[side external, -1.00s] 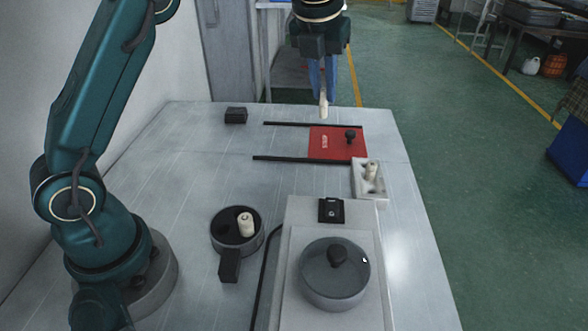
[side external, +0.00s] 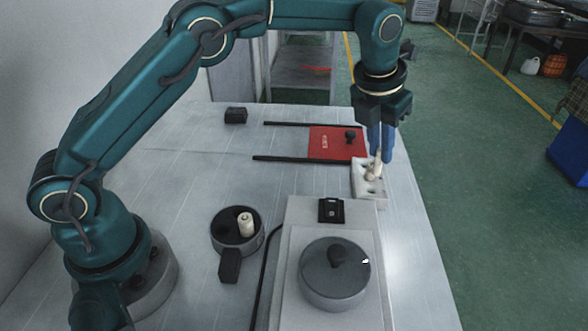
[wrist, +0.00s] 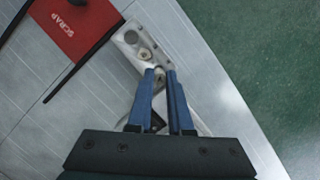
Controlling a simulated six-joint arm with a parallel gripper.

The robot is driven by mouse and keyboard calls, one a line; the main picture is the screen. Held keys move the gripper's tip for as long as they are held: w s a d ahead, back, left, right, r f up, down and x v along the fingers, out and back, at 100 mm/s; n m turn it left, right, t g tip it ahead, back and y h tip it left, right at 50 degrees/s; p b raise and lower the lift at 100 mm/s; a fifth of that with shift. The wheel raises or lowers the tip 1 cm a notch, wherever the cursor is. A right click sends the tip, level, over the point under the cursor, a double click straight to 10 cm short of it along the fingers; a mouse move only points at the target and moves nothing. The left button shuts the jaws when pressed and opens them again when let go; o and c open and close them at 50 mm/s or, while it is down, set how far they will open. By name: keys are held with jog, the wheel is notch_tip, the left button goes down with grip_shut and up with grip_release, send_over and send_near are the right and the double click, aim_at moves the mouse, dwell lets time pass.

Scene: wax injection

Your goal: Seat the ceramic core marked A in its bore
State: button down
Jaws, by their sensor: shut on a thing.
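My gripper (side external: 381,160) has blue fingers pointing down over the white tray (side external: 377,196). It is shut on a pale ceramic core (side external: 377,163), which hangs just above or touches the tray; I cannot tell which. The held core shows between the fingertips in the wrist view (wrist: 159,72). Another pale core (wrist: 145,53) stands in the tray beside it, and an empty round hole (wrist: 131,37) is at the tray's far end. The near end of the tray is partly hidden by the fingers in the wrist view. No letter A is readable on any core.
A red SCRAP plate (side external: 325,147) lies between dark rails left of the tray. A dark round pot (side external: 232,246) holds a white cylinder (side external: 246,224). A pale housing (side external: 300,215) with a grey round lid (side external: 320,273) stands in front. A black block (side external: 236,115) sits at the back.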

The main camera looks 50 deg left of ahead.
aim_at(374, 170)
jog(key=shift+f, duration=3)
jog(key=c, duration=0.8)
grip_release()
jog(key=shift+f, duration=0.15)
jog(key=shift+c, duration=0.2)
